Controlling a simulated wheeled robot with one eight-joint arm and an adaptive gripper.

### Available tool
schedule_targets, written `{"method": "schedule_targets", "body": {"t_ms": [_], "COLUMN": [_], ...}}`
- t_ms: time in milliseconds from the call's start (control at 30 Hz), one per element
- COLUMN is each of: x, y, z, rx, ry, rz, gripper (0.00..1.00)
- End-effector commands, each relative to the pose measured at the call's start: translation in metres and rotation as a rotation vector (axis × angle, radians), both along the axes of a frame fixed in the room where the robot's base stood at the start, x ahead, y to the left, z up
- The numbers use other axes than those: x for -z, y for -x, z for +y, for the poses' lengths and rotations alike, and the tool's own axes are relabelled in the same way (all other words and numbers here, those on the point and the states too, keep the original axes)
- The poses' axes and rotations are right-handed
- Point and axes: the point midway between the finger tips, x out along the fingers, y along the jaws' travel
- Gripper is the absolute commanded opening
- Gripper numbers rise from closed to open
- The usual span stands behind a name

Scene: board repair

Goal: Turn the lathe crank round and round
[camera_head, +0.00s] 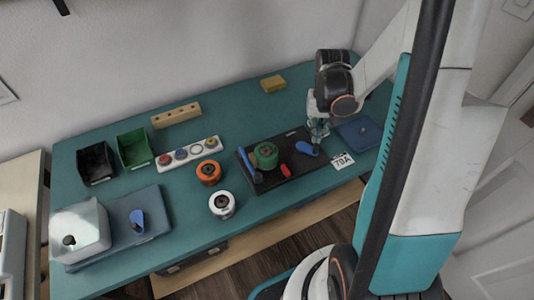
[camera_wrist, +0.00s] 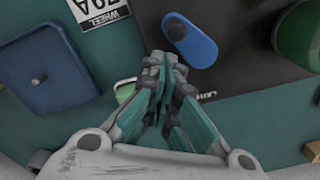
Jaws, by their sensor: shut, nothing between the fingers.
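The lathe is a black base (camera_head: 296,184) carrying a green cylinder (camera_head: 265,155), with lettering on its edge in the wrist view. A blue oval crank (camera_head: 306,148) sits at its right end; in the wrist view the crank (camera_wrist: 190,40) shows a dark round spot at one end. A blue lever (camera_head: 251,168) stands at the left end and a red piece (camera_head: 279,171) lies at the front. My gripper (camera_head: 318,138) is over the base's right end, close beside the crank. In the wrist view its fingertips (camera_wrist: 163,62) are together and empty, apart from the crank in the picture.
A blue square plate (camera_head: 357,133) and a white label card (camera_head: 343,161) lie right of the lathe. Orange (camera_head: 209,172) and white (camera_head: 222,205) round parts, a button strip (camera_head: 188,153) and green (camera_head: 134,149) and black (camera_head: 96,163) bins stand left.

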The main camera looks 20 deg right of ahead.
Motion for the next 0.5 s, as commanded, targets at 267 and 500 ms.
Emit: {"method": "schedule_targets", "body": {"t_ms": [267,500], "x": [-0.031,-0.049], "y": [-0.001,-0.001], "z": [0.002,0.002], "rx": [-0.002,-0.002], "ry": [-0.003,-0.004], "rz": [-0.001,-0.002], "gripper": [0.00,0.00]}}
